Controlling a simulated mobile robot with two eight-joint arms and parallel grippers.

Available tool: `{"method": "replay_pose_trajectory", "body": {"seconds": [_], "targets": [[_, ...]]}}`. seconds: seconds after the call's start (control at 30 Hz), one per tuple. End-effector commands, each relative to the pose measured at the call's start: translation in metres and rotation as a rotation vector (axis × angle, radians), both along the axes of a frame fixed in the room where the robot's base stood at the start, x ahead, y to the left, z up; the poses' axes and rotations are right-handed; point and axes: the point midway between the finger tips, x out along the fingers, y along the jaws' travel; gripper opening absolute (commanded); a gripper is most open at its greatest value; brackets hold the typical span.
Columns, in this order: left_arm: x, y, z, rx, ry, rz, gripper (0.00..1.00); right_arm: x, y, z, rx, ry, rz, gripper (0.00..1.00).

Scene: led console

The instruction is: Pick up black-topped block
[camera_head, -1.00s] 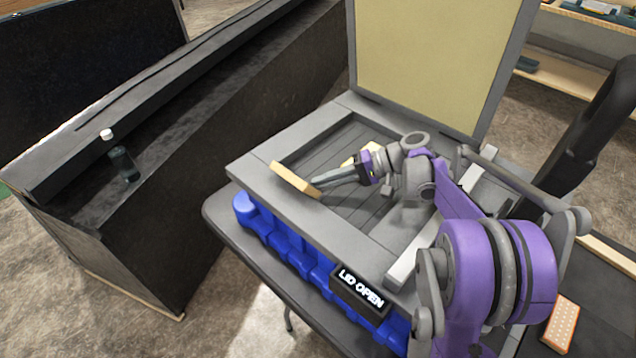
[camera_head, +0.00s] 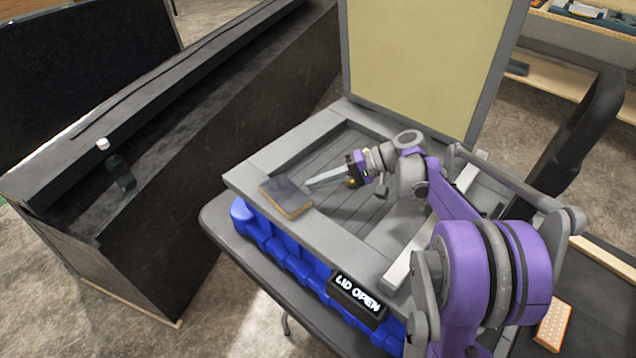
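The black-topped block (camera_head: 285,196), with light wooden sides, is at the front left corner of the grey console (camera_head: 262,160). Its dark face is turned up, and I cannot tell whether it rests on the console's rim or hangs just above it. My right gripper (camera_head: 311,184) reaches in from the right, with its fingertips at the block's right edge. The fingers are seen side-on, so whether they are closed on the block is unclear. My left gripper is not in view.
The console's pale lid (camera_head: 430,60) stands open at the back. A blue base and a "LID OPEN" sign (camera_head: 358,296) are at the front. A dark bench with a bottle (camera_head: 121,172) is at left. An orange-topped block (camera_head: 553,325) lies at lower right.

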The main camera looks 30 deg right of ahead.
Motion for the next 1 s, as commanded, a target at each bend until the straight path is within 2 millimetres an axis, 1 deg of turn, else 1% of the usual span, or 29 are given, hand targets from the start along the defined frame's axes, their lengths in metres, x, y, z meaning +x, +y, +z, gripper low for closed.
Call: {"method": "replay_pose_trajectory", "body": {"seconds": [0.03, 0.17, 0.2, 0.23, 0.5, 0.63, 0.77, 1.0], "targets": [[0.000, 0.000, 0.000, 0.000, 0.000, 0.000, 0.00, 0.000, 0.000, 0.000, 0.000, 0.000, -0.001, 0.14], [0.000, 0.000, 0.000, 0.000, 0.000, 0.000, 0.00, 0.000, -0.001, 0.000, 0.000, 0.000, -0.003, 0.37], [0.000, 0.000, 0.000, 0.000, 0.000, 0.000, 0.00, 0.000, -0.001, 0.000, 0.000, 0.000, -0.003, 0.44], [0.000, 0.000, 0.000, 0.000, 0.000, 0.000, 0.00, 0.001, -0.001, 0.000, 0.000, 0.000, -0.003, 0.47], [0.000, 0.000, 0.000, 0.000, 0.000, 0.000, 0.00, 0.001, -0.002, 0.001, 0.001, -0.001, -0.004, 0.47], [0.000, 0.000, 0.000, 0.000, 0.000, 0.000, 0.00, -0.002, -0.009, 0.004, 0.000, 0.000, -0.006, 0.47], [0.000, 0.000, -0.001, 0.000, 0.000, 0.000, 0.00, -0.010, -0.028, 0.012, 0.000, 0.000, -0.009, 0.47], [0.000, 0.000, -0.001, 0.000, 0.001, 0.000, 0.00, -0.027, -0.069, 0.031, 0.000, 0.000, -0.008, 0.47]]}}
